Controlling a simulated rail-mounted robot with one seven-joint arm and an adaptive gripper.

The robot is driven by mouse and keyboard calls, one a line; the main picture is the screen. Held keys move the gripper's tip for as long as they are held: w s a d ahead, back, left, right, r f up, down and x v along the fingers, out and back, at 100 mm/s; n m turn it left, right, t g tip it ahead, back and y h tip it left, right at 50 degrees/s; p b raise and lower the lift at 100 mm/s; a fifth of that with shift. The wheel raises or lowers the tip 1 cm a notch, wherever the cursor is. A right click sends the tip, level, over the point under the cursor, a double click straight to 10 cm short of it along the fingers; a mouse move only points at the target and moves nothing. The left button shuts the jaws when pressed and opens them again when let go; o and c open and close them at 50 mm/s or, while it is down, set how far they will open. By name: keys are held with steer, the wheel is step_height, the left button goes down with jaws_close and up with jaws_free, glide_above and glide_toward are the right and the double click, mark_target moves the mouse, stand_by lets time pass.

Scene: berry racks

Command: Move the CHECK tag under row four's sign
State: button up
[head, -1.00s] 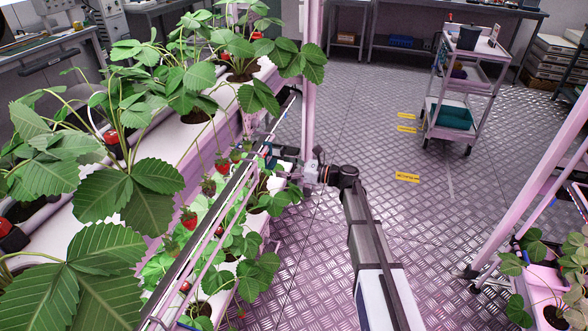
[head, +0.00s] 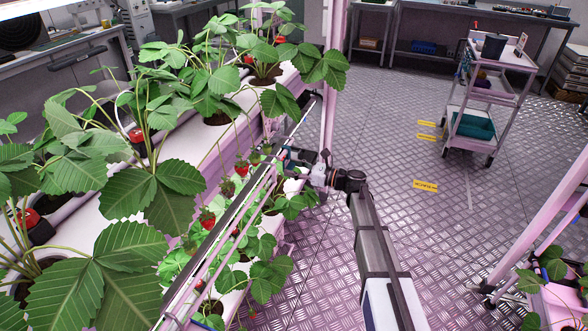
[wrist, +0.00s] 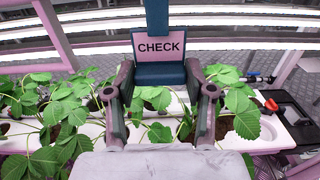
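The CHECK tag (wrist: 160,47) is a pale pink plate with black letters on a dark blue holder, with a dark blue strip rising above it. It is centred in the wrist view. My gripper (wrist: 160,76) has one dark finger against each side of the holder's lower block and appears shut on it. In the head view my gripper (head: 290,158) is beside the planted rack's right end, small and partly hidden by leaves and a rail. The tag's lettering cannot be read there. I cannot make out row four's sign in either view.
Strawberry plants (head: 155,190) in white troughs (head: 215,150) fill the left. A pink post (head: 330,100) stands just behind my gripper. A trolley (head: 480,100) stands at back right, and another rack (head: 540,220) at the right edge. The metal floor (head: 430,250) between is open.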

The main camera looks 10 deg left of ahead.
steer(key=shift+r, duration=0.3)
steer(key=shift+r+p, duration=0.3)
steer(key=shift+p, duration=0.2)
steer(key=shift+r+p, duration=0.3)
steer(key=shift+r, duration=0.15)
steer(key=shift+d, duration=0.15)
steer(key=p+v, duration=0.1)
steer(key=v, duration=0.5)
steer(key=shift+d, duration=0.4)
stand_by(0.5)
stand_by(0.4)
